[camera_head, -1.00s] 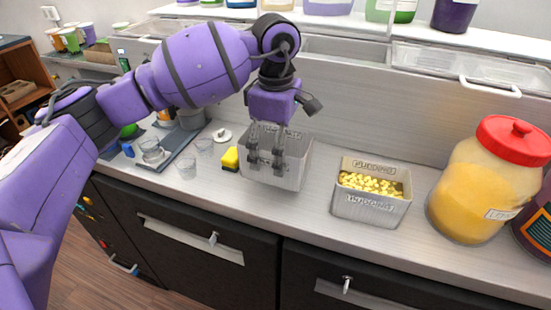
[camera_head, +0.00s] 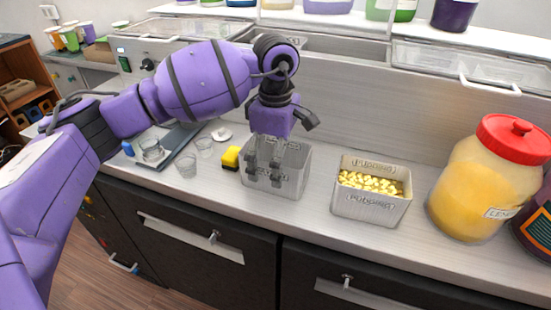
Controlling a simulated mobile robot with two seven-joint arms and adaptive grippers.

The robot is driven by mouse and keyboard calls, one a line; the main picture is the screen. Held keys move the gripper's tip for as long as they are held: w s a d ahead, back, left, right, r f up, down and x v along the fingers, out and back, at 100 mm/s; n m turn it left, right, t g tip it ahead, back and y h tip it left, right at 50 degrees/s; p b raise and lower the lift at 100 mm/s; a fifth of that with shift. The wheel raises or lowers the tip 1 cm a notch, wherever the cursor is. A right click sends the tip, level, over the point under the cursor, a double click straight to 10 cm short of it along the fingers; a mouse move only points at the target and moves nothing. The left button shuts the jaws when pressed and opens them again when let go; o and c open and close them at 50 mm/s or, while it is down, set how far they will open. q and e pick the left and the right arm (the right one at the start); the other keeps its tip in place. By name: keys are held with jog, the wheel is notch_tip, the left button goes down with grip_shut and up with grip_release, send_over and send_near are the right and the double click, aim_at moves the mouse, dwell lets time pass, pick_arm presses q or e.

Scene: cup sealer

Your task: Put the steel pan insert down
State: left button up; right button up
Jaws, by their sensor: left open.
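The steel pan insert (camera_head: 291,187) stands upright on the counter, left of a second pan holding yellow pieces. A raised word shows on its front wall. My left gripper (camera_head: 264,180) points down at the insert's left half, its fingers apart and in front of part of the insert. I cannot tell whether the fingers touch its walls. My right gripper is not in view.
The second pan (camera_head: 368,208) with yellow pieces stands to the right. A large red-lidded jar (camera_head: 484,185) is beyond it. Bare counter (camera_head: 318,200) lies between the pans.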

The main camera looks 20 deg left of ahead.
pick_arm(q)
jog(key=shift+r, duration=0.25)
notch_tip(320, 180, up, 12)
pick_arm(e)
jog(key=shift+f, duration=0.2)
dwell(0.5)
pick_arm(q)
jog(key=shift+f, duration=0.1)
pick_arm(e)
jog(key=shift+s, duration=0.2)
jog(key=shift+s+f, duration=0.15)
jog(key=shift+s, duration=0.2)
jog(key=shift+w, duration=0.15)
